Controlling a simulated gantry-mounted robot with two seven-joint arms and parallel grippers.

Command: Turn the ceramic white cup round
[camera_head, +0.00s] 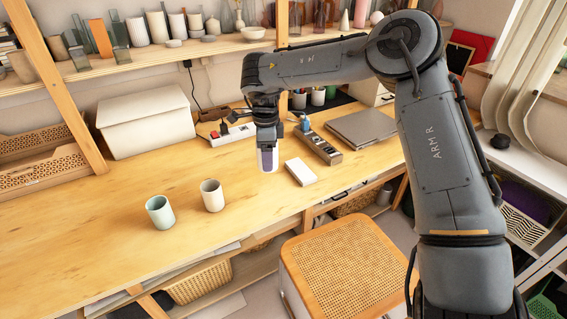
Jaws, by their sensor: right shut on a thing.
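My right gripper (267,136) reaches down over the middle of the wooden table. It is shut on a white cup (268,169), whose lower edge shows under the fingers. A dark finger covers much of the cup's front, so a handle or marking cannot be made out. I cannot tell whether the cup touches the table or hangs just above it. My left gripper is not in view.
A cream cup (212,195) and a pale blue-green cup (160,212) stand to the left. A laptop (361,127) lies farther right. The table's front left is clear.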

